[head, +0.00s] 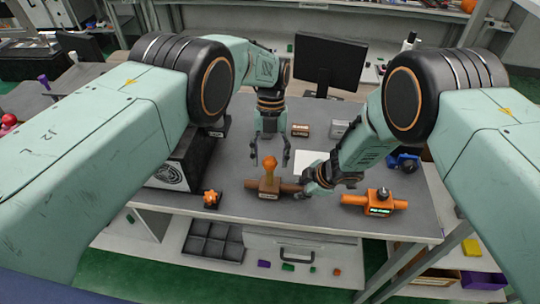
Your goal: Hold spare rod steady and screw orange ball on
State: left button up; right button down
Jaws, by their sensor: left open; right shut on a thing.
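A brown fixture (267,186) with a horizontal bar stands near the front middle of the grey bench. An orange upright piece with a rounded, ball-like top (270,162) rises from it; I cannot tell whether the ball is a separate part. My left gripper (270,156) is open, pointing down, its fingers just above or behind the orange top. My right gripper (306,187) is shut at the right end of the brown bar, which looks like the rod (289,187). Its fingers hide that end. The exact grip is too small to see clearly.
An orange fixture (374,201) with a dark knob stands to the right. A small dark block with an orange star knob (212,198) sits left, near the bench edge.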

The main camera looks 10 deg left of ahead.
aim_at(271, 158)
pick_arm(q)
jog(key=shift+r, duration=0.15)
jog(key=shift+r, duration=1.35)
jog(key=n, duration=0.2)
jog(key=n+h, duration=0.1)
jog(key=n, duration=0.2)
jog(key=shift+a+t+h, duration=0.2)
jog(key=shift+t+h, duration=0.1)
jog(key=n, duration=0.3)
jog(key=n+t+h, duration=0.1)
jog(key=n, duration=0.3)
jog(key=shift+s+a, duration=0.1)
jog(key=shift+s, duration=0.1)
jog(key=n+t, duration=0.1)
jog(key=n, duration=0.4)
jog(key=shift+s+t+h, duration=0.1)
jog(key=shift+t+h, duration=0.2)
jog(key=shift+t, duration=0.1)
jog(key=n+t, duration=0.1)
jog(key=n, duration=0.5)
jog(key=shift+s+t, duration=0.1)
jog(key=shift+t, duration=0.3)
